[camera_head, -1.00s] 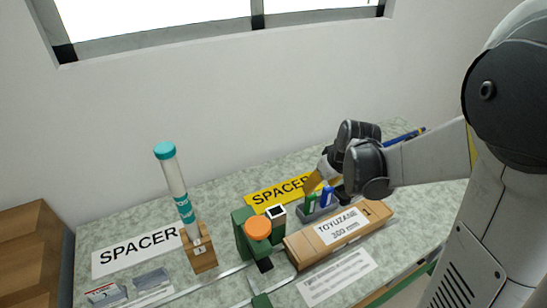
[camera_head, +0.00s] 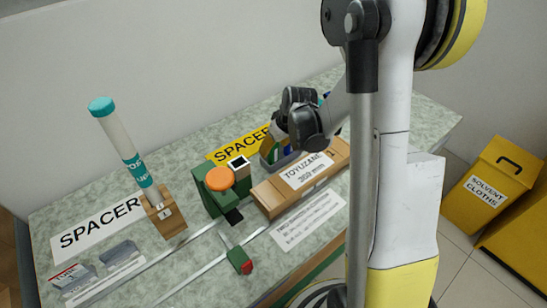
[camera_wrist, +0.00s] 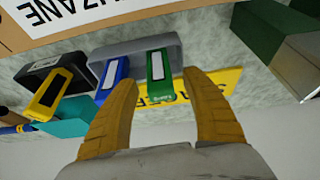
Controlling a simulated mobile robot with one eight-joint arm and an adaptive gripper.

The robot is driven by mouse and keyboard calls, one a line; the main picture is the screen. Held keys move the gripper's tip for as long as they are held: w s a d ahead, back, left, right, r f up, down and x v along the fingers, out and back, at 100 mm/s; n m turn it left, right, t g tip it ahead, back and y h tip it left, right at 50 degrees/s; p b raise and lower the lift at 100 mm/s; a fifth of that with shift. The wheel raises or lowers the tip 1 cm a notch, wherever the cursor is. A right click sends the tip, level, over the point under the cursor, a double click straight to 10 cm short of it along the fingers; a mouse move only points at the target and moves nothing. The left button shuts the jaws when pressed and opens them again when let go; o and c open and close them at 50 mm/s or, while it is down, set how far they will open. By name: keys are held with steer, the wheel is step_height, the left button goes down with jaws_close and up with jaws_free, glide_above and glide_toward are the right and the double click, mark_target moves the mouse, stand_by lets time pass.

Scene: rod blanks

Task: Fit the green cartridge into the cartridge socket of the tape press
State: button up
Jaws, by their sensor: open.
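The green cartridge (camera_wrist: 160,80) stands in a grey holder (camera_wrist: 168,42) beside a blue cartridge (camera_wrist: 112,75) in the wrist view. My gripper (camera_wrist: 161,84) is open, its two yellow fingers on either side of the green cartridge's near end, with gaps visible; I cannot tell whether they touch it. In the head view my gripper's dark body (camera_head: 300,115) hides most of the holder and cartridges. The tape press (camera_head: 212,198), green with an orange knob (camera_head: 219,178), stands left of the holder. I cannot make out its cartridge socket clearly.
A long cardboard box (camera_head: 268,194) lies in front of the holder. A yellow cartridge (camera_wrist: 48,95) stands further left in the wrist view. A teal-capped tube (camera_head: 120,140) leans in a wooden block at left. A yellow cloth bin (camera_head: 490,190) stands right of the table.

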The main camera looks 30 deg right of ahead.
steer(key=shift+w+f, duration=0.15)
steer(key=shift+f, duration=0.25)
steer(key=shift+r, duration=0.1)
jaws_close()
steer(key=shift+r+p, duration=0.4)
steer(key=shift+r, duration=0.2)
steer(key=p+v, duration=0.1)
steer(key=v, duration=0.1)
steer(key=p+v, duration=0.1)
steer(key=v, duration=0.1)
steer(key=shift+w+d+r, duration=0.1)
steer(key=shift+w+d, duration=0.1)
steer(key=shift+w, duration=0.2)
steer(key=s+d+r+p, duration=0.3)
steer(key=s+d+r, duration=0.3)
steer(key=s+d, duration=0.1)
steer(key=shift+s+d, duration=0.15)
steer(key=shift+d, duration=0.25)
